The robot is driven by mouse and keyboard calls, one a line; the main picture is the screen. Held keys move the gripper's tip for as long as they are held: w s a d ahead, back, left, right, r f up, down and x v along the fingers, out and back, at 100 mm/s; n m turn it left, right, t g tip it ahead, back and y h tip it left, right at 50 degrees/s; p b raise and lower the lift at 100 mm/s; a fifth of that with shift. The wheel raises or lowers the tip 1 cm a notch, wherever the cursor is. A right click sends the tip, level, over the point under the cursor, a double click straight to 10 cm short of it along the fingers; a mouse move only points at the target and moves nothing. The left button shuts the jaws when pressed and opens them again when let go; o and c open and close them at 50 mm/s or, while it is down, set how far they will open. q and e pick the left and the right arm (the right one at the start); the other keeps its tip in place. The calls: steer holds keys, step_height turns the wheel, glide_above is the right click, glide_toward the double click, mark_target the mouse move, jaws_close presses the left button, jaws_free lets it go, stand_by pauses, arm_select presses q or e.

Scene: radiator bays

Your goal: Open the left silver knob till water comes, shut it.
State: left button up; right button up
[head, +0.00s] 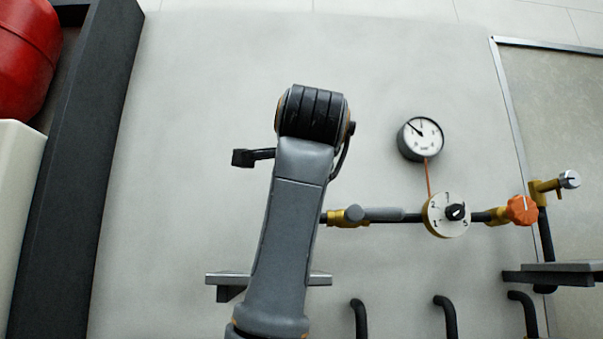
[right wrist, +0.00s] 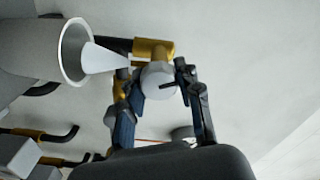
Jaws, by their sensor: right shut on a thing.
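In the right wrist view a silver knob (right wrist: 157,82) sits on a brass valve (right wrist: 153,49). My right gripper (right wrist: 162,76) is shut on this knob, one finger on each side. A pale cone (right wrist: 106,58) spreads from the valve's outlet side to the mouth of a grey round vessel (right wrist: 72,52); it looks like water. In the head view my arm hides the left valve, its knob and the gripper. Another silver knob (head: 570,179) shows at the far right, untouched. My left gripper is in neither view.
A black pipe carries a numbered white dial (head: 446,215) and an orange knob (head: 522,210). A pressure gauge (head: 420,138) hangs above. Grey shelves (head: 570,275) stick out below. A red rounded thing (head: 25,55) is at the upper left.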

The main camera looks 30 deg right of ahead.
steer(key=shift+m, duration=0.3)
stand_by(0.4)
steer(key=o, duration=1.1)
steer(key=v, duration=1.2)
steer(key=shift+s, duration=0.1)
